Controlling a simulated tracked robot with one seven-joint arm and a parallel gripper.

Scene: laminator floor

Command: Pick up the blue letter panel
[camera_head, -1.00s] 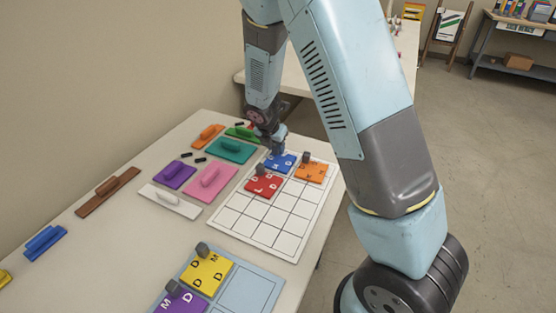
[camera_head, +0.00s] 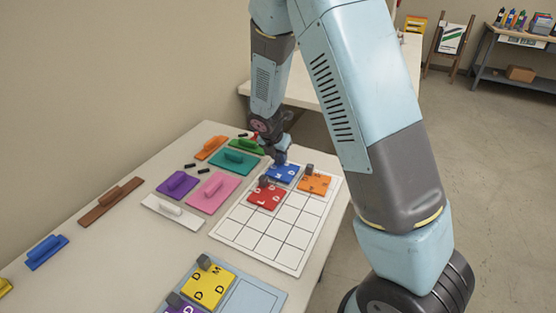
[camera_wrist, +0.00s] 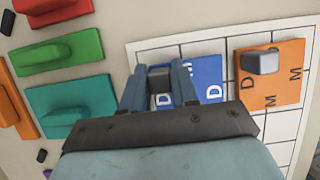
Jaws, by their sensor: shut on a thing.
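The blue letter panel (camera_head: 284,174) lies at the far end of the white grid board (camera_head: 226,228), between the red letter panel (camera_head: 266,196) and the orange letter panel (camera_head: 315,184). In the wrist view the blue panel (camera_wrist: 207,82) shows white letters and a grey knob (camera_wrist: 160,80). My gripper (camera_wrist: 160,72) is shut on that knob, one finger on each side. In the head view my gripper (camera_head: 280,158) is over the blue panel and partly hides it. Whether the panel touches the board I cannot tell.
Orange, green, teal, pink, purple and white handled pieces lie left of the board, such as the teal one (camera_head: 234,162). A light blue tray (camera_head: 256,300) with yellow and purple panels is at the front. Bare board cells lie nearer the camera.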

